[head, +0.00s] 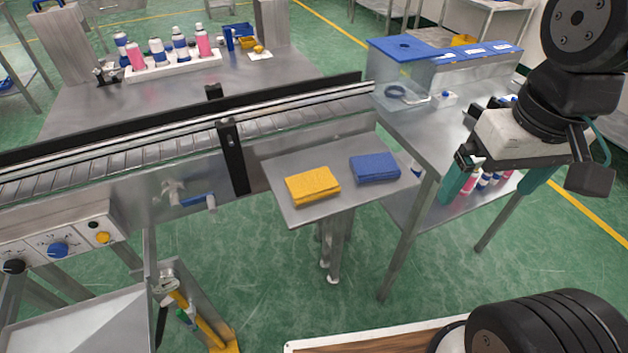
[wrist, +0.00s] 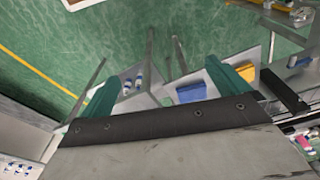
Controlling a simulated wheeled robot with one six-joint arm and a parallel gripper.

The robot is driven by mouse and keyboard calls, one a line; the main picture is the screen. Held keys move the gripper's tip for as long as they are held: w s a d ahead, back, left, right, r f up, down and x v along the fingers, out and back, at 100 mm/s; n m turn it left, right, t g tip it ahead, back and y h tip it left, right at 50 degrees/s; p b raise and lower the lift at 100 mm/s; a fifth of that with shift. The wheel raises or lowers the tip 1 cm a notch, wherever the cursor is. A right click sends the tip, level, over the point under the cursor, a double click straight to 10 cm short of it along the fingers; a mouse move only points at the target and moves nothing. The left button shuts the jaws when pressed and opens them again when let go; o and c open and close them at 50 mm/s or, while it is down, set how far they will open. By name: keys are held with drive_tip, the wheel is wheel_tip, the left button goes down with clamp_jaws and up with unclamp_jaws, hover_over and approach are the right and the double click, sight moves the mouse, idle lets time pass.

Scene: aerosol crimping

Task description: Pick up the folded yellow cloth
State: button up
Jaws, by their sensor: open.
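The folded yellow cloth (head: 313,185) lies flat on the left part of a small metal side shelf (head: 297,216) in front of the conveyor. A folded blue cloth (head: 375,168) lies to its right, apart from it. My gripper (head: 492,190) hangs in the air at the right, beyond the blue cloth and well away from the yellow one. Its two green fingers are spread apart with nothing between them. In the wrist view the yellow cloth (wrist: 246,72) shows partly, beside the right finger, and the blue cloth (wrist: 191,92) lies to its left.
A conveyor (head: 190,135) with a raised rail runs behind the shelf. A metal table (head: 412,122) with a clear blue-lidded box (head: 403,72) stands to the right of the shelf, close to my gripper. Bottles stand in a white rack (head: 172,66) at the back.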

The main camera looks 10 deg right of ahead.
idle(0.4)
drive_tip(key=n+g, duration=0.2)
drive_tip(key=n, duration=0.2)
hover_over(315, 187)
drive_tip(key=s, duration=0.2)
drive_tip(key=f, duration=0.6)
drive_tip(key=d+f, duration=0.1)
drive_tip(key=f, duration=0.2)
drive_tip(key=shift+w+f, duration=0.25)
drive_tip(key=shift+f, duration=0.05)
drive_tip(key=shift+w+a+r+m, duration=0.15)
drive_tip(key=shift+w+a, duration=0.1)
drive_tip(key=shift+w, duration=0.2)
drive_tip(key=shift+w+a+r+m, duration=0.15)
drive_tip(key=shift+w+a, duration=0.05)
drive_tip(key=shift+w, duration=0.25)
drive_tip(key=shift+t, duration=0.3)
wheel_tip(315, 187, down, 8)
drive_tip(key=shift+s+r, duration=0.1)
drive_tip(key=shift+r, duration=0.05)
drive_tip(key=c, duration=0.8)
drive_tip(key=shift+r, duration=0.15)
